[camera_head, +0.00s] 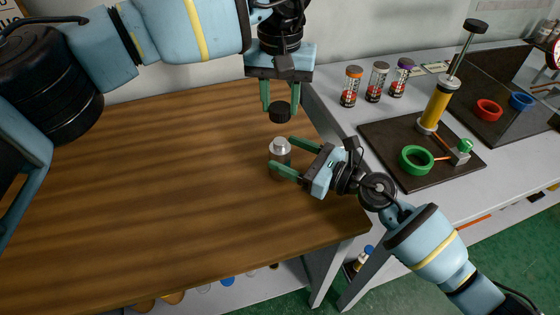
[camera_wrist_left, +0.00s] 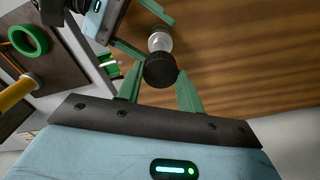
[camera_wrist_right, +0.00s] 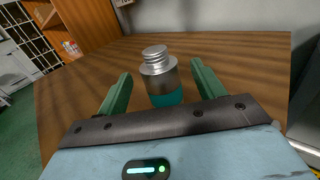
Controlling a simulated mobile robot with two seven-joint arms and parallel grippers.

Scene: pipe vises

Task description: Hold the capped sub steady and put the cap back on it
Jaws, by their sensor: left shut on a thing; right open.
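The capped sub (camera_head: 280,156) is a small silver cylinder with a threaded neck, upright on the wooden table near its right edge. Its neck is bare. In the right wrist view the sub (camera_wrist_right: 160,74) shows a teal lower band. My left gripper (camera_head: 280,107) points down, shut on the black cap (camera_head: 279,113), which it holds in the air above the sub.
The wooden table (camera_head: 140,190) is clear to the left. A grey bench (camera_head: 340,115) on the right bears several small jars (camera_head: 377,82) and a dark board (camera_head: 383,150) with a yellow post (camera_head: 436,108) and green ring (camera_head: 416,160). A wall stands behind.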

